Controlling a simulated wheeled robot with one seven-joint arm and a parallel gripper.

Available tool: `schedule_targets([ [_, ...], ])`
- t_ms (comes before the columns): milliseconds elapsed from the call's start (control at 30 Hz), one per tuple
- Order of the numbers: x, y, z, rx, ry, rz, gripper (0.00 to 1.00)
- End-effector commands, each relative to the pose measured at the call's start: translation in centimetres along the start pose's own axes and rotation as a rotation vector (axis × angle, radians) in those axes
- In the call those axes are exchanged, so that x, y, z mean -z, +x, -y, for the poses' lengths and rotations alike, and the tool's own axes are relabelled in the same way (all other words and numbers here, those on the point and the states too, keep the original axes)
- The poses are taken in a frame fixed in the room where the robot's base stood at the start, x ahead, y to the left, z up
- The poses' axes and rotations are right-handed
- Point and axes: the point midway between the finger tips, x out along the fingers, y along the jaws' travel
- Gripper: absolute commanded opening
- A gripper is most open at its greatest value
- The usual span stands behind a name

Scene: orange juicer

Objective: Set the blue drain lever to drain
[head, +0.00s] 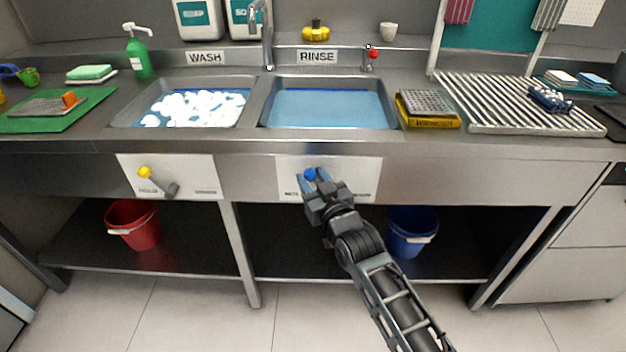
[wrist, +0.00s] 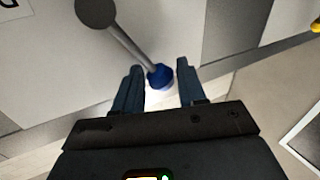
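The blue drain lever's knob (head: 310,174) is on the white plate (head: 359,176) under the rinse basin. In the wrist view the blue knob (wrist: 160,75) ends a grey rod that comes from a round grey pivot (wrist: 96,12). My gripper (head: 312,180) is at the lever; in the wrist view its two fingers (wrist: 158,86) are apart, one on each side of the knob. Gaps show between the knob and the fingers, with the left finger nearer. In the head view my gripper hides the rod and part of the plate's lettering.
The yellow-knobbed lever (head: 146,173) is on a similar plate at left, under the wash basin. A red bucket (head: 133,224) and a blue bucket (head: 411,231) stand on the lower shelf. The counter's front edge (head: 330,146) runs above my gripper. The floor in front is clear.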

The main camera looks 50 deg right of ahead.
Motion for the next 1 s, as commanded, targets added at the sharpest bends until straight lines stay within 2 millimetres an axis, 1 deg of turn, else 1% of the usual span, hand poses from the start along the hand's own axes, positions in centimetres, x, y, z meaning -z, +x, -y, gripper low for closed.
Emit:
schedule_targets([
  [33,0.00,-0.01,0.00,0.000,0.000,0.000,0.35],
  [67,0.00,-0.01,0.01,0.000,0.000,0.000,0.33],
  [400,0.01,-0.02,0.01,0.000,0.000,0.000,0.00],
  [767,0.00,-0.02,0.01,0.000,0.003,-0.001,0.00],
  [1000,0.01,-0.12,-0.14,-0.001,0.054,-0.025,0.00],
])
